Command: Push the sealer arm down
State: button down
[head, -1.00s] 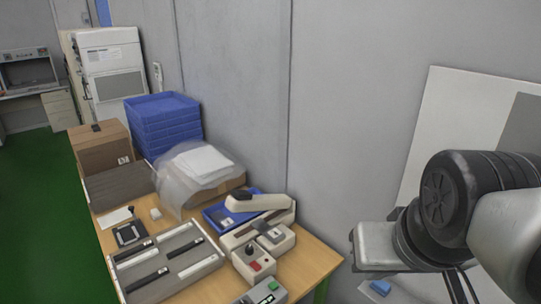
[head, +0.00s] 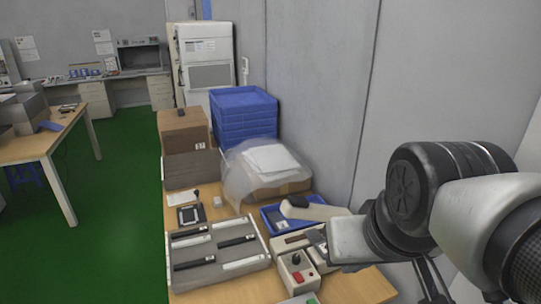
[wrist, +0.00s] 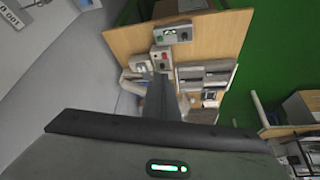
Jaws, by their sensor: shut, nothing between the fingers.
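The heat sealer has a long cream arm with a dark end (head: 312,209). The arm is tilted up above its cream base (head: 290,241), with its right end hidden behind my arm. My gripper (head: 336,264) is at the right of the head view, over the near right part of the wooden table. It overlaps the sealer's right side in the picture, and I see no clear contact. In the wrist view my gripper (wrist: 159,98) is shut and empty, pointing at the table. Its fingers and body hide much of the sealer there.
A control box with a black knob and red button (head: 297,272) stands in front of the sealer. A grey slotted tray (head: 218,262) is to its left. A blue tray (head: 272,217), bagged sheets (head: 268,160) and stacked blue crates (head: 243,118) are behind. The wall closes the right.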

jog(key=w+d+f+m+t+h+b, duration=0.1)
jog(key=w+d+t+b, duration=0.3)
jog(key=w, duration=0.8)
jog(key=w+d+f+m+t+h+b, duration=0.1)
jog(key=w+d+t+b, duration=0.1)
jog(key=w+d, duration=0.75)
jog(key=w+a+f+n+t+y+b, duration=0.1)
jog(key=w+a+f+y+b, duration=0.1)
jog(key=w+f, duration=0.4)
jog(key=w+a+f+n+t+y+b, duration=0.1)
jog(key=w+a+f+y+b, duration=0.1)
jog(key=w+a+f+y, duration=0.3)
jog(key=shift+w+a+f+y, duration=0.2)
jog(key=shift+w+f+y, duration=0.3)
jog(key=shift+w+y, duration=0.25)
jog(key=w+a+f+b, duration=0.1)
jog(key=w+a+f, duration=0.4)
jog(key=w, duration=0.3)
jog(key=shift+a+f, duration=0.3)
jog(key=shift+f, duration=0.1)
